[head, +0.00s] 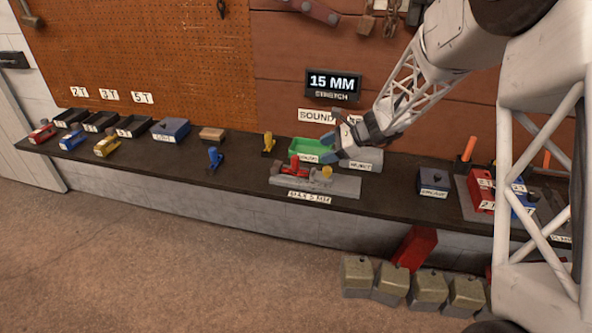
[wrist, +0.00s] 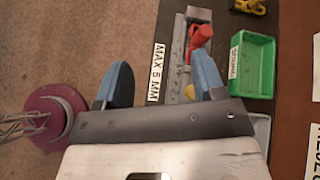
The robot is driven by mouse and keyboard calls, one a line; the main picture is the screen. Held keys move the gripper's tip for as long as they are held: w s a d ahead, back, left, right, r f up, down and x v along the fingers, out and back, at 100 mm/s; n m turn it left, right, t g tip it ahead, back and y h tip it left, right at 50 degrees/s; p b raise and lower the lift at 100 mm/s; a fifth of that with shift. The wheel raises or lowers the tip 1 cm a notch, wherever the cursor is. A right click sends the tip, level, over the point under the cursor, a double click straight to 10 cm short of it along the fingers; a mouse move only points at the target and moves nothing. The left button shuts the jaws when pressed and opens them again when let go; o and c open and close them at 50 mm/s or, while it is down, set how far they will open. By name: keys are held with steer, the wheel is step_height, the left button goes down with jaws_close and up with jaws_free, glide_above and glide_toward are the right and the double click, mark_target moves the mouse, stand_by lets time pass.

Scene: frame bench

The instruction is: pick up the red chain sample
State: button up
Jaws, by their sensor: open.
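A red piece (head: 295,168), which looks like the red chain sample, sits on the left part of the grey fixture (head: 345,188) labelled "MAX 5 MM". In the wrist view the red piece (wrist: 200,37) shows at the top, beyond the right finger. My gripper (head: 334,150) is open and empty, above and to the right of the red piece in the head view. In the wrist view its two blue fingers are wide apart, with my gripper (wrist: 160,82) over the bench's front edge. The right finger hides part of the fixture.
A green tray (head: 306,148) stands behind the fixture, beside a grey "REJECT" box (head: 362,158). A yellow upright piece (head: 268,144) and a blue one (head: 214,158) stand to the left. Red and blue blocks (head: 482,190) are at right. Bare bench lies between the blue piece and the fixture.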

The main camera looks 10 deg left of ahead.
mark_target(291, 168)
steer(key=w+a+f+m, duration=0.1)
steer(key=w+a+f, duration=0.1)
steer(key=f, duration=0.1)
steer(key=w+a+f+m+y, duration=0.1)
steer(key=w+a+f, duration=0.1)
steer(key=w+f, duration=0.1)
steer(key=w+a+f+m+y, duration=0.1)
steer(key=w+a+f+m, duration=0.1)
steer(key=w+a+f, duration=0.1)
steer(key=shift+w+f+t, duration=0.15)
steer(key=shift+f+t, duration=0.25)
steer(key=shift+x, duration=1.25)
steer(key=shift+x, duration=2.6)
steer(key=shift+f, duration=0.1)
steer(key=shift+c, duration=0.3)
jaws_close()
